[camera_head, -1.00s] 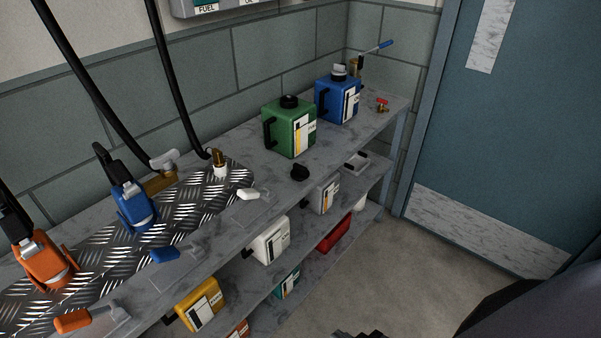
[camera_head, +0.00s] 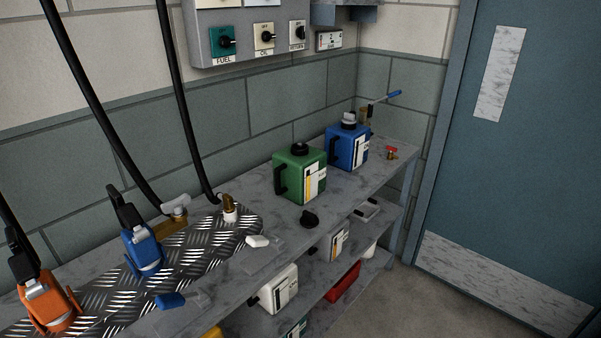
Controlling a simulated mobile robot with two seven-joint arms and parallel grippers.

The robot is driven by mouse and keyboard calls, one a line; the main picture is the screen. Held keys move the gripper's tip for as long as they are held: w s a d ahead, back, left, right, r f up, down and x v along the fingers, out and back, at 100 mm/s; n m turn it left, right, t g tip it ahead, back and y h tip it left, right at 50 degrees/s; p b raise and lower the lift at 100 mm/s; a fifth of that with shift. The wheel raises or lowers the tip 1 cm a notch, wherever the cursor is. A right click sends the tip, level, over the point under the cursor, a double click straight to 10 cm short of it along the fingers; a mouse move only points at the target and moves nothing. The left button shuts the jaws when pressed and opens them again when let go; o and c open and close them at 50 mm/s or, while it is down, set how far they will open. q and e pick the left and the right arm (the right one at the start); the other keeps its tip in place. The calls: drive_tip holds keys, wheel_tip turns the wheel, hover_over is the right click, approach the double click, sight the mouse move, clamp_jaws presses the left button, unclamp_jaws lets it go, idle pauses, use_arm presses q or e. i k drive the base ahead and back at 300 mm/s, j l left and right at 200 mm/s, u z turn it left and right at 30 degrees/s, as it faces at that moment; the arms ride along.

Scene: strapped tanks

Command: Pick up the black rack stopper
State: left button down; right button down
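A small black stopper (camera_head: 309,218) lies on the grey marbled shelf top (camera_head: 340,203), in front of the green tank (camera_head: 300,175). It looks like a short round cap and nothing touches it from above. The green tank has its own black cap on top. Neither of my grippers shows in the head view.
A blue tank (camera_head: 346,147) stands behind the green one, with a small red-handled valve (camera_head: 391,153) to its right. Blue (camera_head: 143,250) and orange (camera_head: 45,300) nozzles stand on the tread plate at left. A white piece (camera_head: 258,241) lies nearby. Lower shelves hold more tanks.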

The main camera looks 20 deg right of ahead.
sight(309, 220)
drive_tip(key=i+l, duration=0.1)
drive_tip(key=l, duration=0.4)
drive_tip(key=i+l+z, duration=0.1)
drive_tip(key=l, duration=0.45)
drive_tip(key=i+l, duration=0.1)
drive_tip(key=l, duration=0.4)
